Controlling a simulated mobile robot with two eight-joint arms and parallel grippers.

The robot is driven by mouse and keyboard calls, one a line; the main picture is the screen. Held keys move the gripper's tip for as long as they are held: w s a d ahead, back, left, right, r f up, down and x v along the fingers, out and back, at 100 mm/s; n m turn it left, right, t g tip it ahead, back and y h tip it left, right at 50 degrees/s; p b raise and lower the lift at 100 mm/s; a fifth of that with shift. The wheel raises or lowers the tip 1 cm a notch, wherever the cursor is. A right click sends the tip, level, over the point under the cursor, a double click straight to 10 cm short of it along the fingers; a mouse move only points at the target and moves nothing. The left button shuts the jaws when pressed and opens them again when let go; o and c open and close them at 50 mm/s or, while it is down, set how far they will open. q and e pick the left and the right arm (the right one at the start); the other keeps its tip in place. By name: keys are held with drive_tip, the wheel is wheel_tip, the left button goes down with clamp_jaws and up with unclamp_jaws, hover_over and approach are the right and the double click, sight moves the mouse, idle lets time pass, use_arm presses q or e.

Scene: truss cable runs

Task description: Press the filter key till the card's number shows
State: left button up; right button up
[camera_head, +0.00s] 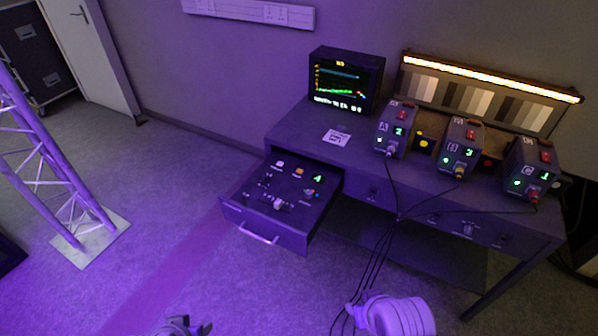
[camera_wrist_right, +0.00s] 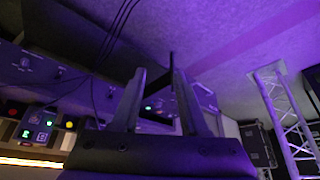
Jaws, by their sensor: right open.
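The open drawer (camera_head: 264,230) under the desk holds a control panel with a white key (camera_head: 280,163), an orange key (camera_head: 298,173) and a lit green digit (camera_head: 317,178) that looks like a 4. Which key is the filter key I cannot read. A white card (camera_head: 336,138) lies flat on the desk; its print is too small to read. My right gripper (camera_wrist_right: 160,75) is open and empty in the right wrist view, apart from the desk. A dark part at the bottom edge of the head view appears to be my left gripper (camera_head: 183,327); its jaws are unclear.
A monitor (camera_head: 345,81) with coloured traces stands at the back of the desk (camera_head: 300,127). Several boxes with green digits, such as this one (camera_head: 395,128), stand to the right. Black cables (camera_head: 378,255) hang in front. A truss (camera_head: 35,145) stands left; floor before the drawer is clear.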

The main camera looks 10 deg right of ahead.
drive_tip(key=shift+c, duration=0.3)
clamp_jaws()
idle(1.6)
